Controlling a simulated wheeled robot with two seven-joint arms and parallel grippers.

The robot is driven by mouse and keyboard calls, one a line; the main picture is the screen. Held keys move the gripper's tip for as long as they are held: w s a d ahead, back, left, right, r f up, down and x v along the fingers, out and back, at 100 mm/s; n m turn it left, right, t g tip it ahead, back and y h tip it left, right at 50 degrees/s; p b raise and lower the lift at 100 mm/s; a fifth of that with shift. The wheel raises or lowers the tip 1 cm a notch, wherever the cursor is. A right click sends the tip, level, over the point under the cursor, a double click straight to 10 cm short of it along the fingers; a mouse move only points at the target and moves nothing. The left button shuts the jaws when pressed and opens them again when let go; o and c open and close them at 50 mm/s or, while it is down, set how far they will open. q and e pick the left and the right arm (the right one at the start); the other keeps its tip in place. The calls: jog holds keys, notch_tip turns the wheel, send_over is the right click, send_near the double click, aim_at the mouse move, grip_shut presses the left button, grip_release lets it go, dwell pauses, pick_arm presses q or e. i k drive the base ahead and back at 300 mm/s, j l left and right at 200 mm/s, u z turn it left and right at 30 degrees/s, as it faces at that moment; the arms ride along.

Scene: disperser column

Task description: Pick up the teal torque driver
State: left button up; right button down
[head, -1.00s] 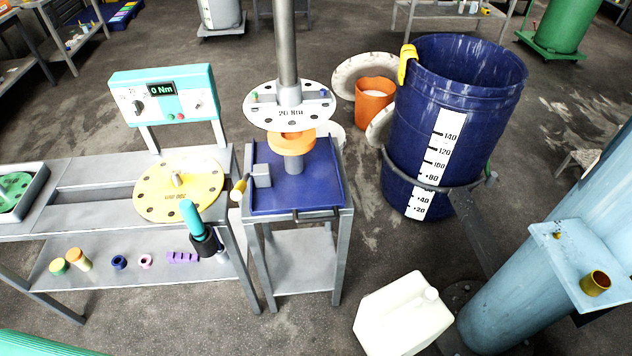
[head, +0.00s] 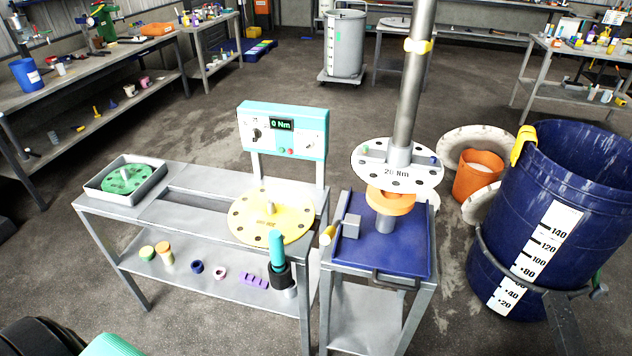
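The teal torque driver (head: 276,245) stands upright at the front right corner of the grey bench (head: 195,180). Its teal handle points up and its lower part is in a black holder (head: 280,276) at the bench edge. Neither of my grippers is in the head view, so their distance from the driver and their state do not show.
A yellow disc (head: 250,228) lies behind the driver, with a teal torque meter (head: 283,132) reading 0 Nm beyond it. A blue-topped stand (head: 410,255) with a column is to the right. Small parts sit on the lower shelf. A blue barrel (head: 590,170) stands far right.

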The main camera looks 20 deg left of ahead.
aim_at(275, 242)
jog(key=u, duration=1.05)
